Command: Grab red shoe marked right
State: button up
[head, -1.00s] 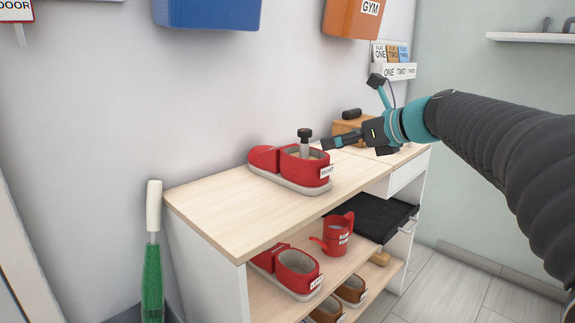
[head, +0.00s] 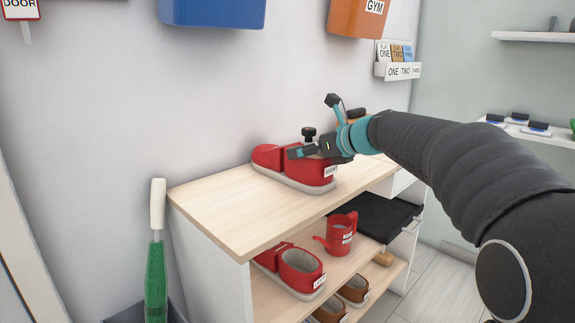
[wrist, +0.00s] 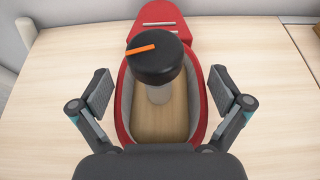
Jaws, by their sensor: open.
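The red shoe (head: 267,157) with a white tag sits on the wooden top of the cabinet, toe toward the wall; the tag appears to read RIGHT. A pale cylinder with a black cap (head: 309,133) stands in its opening. In the wrist view the cap (wrist: 155,57) bears an orange stripe, and the shoe's toe (wrist: 160,12) points away from me. My gripper (wrist: 160,93) is open and empty, one finger on each side of the shoe's opening. In the head view my gripper (head: 302,152) partly hides the shoe. I cannot tell whether the fingers touch it.
A black tray (head: 375,215) juts out at right. The cabinet top (head: 230,215) is clear in front and left. The wall is close behind.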

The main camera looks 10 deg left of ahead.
jog(key=shift+w+a+f, duration=0.2)
jog(key=shift+w+a, duration=0.2)
jog(key=shift+a, duration=0.05)
jog(key=c, duration=1.5)
jog(key=shift+o, duration=0.2)
jog(key=shift+r, duration=0.15)
